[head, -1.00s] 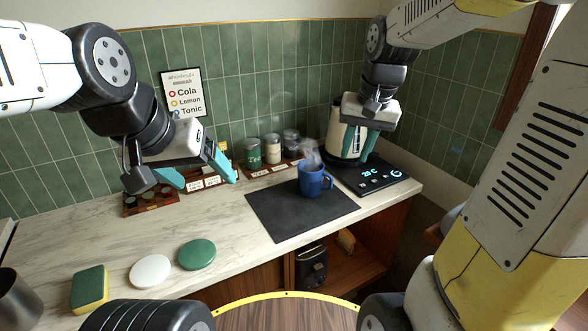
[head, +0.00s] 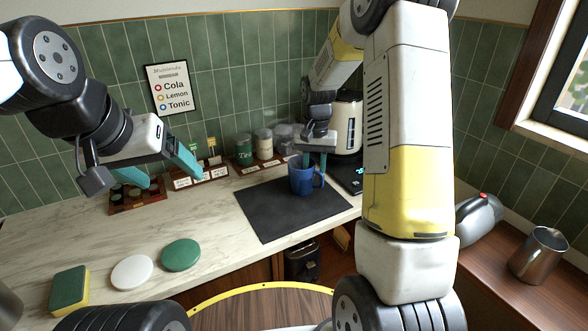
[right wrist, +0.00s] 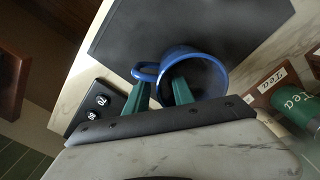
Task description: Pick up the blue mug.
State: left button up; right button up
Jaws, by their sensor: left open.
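The blue mug (head: 302,178) stands upright on the dark mat (head: 285,218), its handle toward the right in the head view. My right gripper (head: 314,164) points down at the mug's rim on the handle side. In the right wrist view the mug (right wrist: 207,60) shows its open top. The right gripper's two green fingers (right wrist: 161,80) are apart there, with the rim near the handle between them. I cannot tell whether they touch it. My left gripper (head: 172,170) is open and empty above the counter at the left, well away from the mug.
A kettle (head: 347,125) on a black base stands behind the right arm. Labelled canisters (head: 244,152) and small racks (head: 200,176) line the wall. A sponge (head: 69,288), a white disc (head: 132,272) and a green disc (head: 181,255) lie at the front left.

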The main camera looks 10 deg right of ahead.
jog(key=shift+f, duration=1.45)
grip_shut()
jog(key=shift+s, duration=0.1)
jog(key=shift+s, duration=0.1)
